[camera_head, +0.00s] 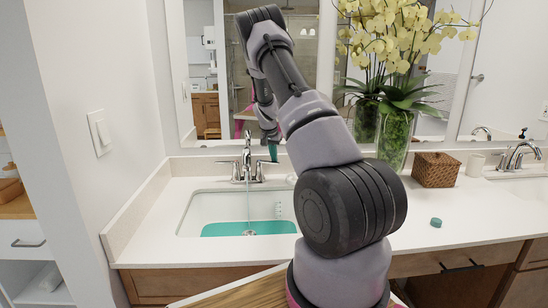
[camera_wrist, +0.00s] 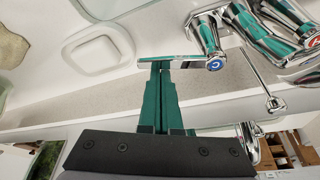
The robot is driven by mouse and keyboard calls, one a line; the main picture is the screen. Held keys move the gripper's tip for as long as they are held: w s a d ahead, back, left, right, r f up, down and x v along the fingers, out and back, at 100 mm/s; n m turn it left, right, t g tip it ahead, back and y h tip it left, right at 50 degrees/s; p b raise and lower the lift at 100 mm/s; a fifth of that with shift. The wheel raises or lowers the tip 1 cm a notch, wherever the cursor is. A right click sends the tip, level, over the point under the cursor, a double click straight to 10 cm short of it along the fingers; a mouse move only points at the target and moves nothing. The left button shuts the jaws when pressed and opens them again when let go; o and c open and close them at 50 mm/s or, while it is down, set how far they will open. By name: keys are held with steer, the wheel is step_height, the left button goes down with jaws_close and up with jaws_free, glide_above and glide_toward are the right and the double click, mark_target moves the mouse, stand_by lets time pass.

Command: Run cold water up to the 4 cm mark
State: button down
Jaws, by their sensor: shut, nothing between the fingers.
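The sink basin (camera_head: 190,212) is set in the white counter, with a flat teal layer (camera_head: 225,229) across its bottom. A thin stream of water (camera_head: 248,200) seems to fall from the chrome faucet (camera_head: 247,155). A marked scale (camera_head: 279,210) is on the basin's back wall, too small to read. In the wrist view, the cold handle (camera_wrist: 214,62) bears a blue C, and its lever (camera_wrist: 165,61) points left. The hot handle (camera_wrist: 311,42) has a red mark. My gripper (camera_wrist: 160,66) is shut and empty, its teal fingertips at the cold lever; I cannot tell whether they touch.
A teal disc (camera_head: 436,222) lies on the counter at right. A glass vase of yellow orchids (camera_head: 396,135) and a wicker box (camera_head: 436,169) stand behind my arm. A mirror (camera_head: 305,60) rises behind the faucet. A wall is close on the left.

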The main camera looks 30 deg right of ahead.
steer(key=shift+s+a+m, duration=0.2)
steer(key=shift+s+m, duration=0.1)
steer(key=shift+m, duration=0.3)
steer(key=shift+s+a, duration=0.2)
steer(key=shift+s, duration=0.05)
steer(key=shift+r, duration=0.1)
